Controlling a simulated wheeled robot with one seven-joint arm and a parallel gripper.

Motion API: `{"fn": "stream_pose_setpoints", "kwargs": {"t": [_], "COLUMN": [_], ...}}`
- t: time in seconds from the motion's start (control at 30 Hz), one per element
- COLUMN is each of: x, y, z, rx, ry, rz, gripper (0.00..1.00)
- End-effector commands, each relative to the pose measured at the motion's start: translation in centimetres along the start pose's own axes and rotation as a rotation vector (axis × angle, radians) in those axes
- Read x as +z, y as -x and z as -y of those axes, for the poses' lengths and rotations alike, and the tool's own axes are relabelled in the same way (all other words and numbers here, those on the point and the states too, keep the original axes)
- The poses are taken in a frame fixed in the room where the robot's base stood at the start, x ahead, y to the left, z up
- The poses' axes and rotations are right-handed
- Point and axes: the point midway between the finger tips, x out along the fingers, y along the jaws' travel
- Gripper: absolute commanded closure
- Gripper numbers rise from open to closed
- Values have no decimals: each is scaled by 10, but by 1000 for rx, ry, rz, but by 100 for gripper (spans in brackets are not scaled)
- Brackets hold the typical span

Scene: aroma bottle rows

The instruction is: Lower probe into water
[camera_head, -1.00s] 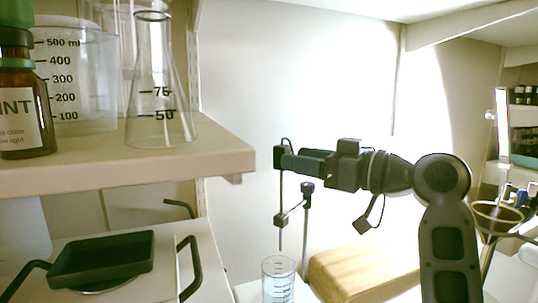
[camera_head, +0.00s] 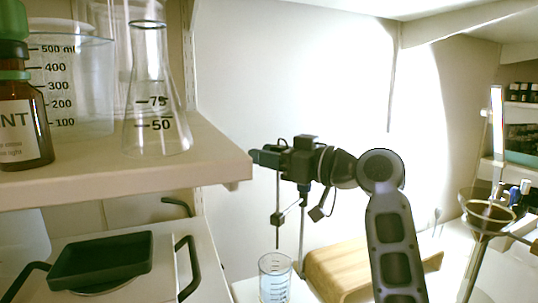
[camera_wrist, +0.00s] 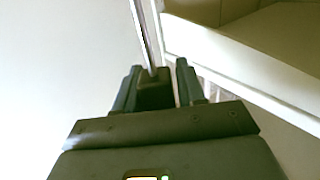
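The probe (camera_head: 277,193) is a thin dark upright rod with a small dark block on it, beside a stand (camera_head: 302,235) with a blue-topped post. Contact with the probe is unclear.
A shelf (camera_head: 120,180) with a flask (camera_head: 158,110), beaker (camera_head: 70,85) and brown bottle (camera_head: 22,125) stands at left. Below is a black tray (camera_head: 100,262). A wooden block (camera_head: 345,270) lies right of the cylinder, a funnel (camera_head: 488,218) further right.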

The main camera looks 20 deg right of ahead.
Motion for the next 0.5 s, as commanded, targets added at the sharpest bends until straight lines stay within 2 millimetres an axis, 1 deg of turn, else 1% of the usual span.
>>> {"fn": "stream_pose_setpoints", "kwargs": {"t": [0.03,0.3,0.4,0.5], "x": [0,0,0,0], "y": [0,0,0,0], "z": [0,0,0,0], "rx": [0,0,0,0], "ry": [0,0,0,0], "rz": [0,0,0,0], "gripper": [66,92,100,100]}}
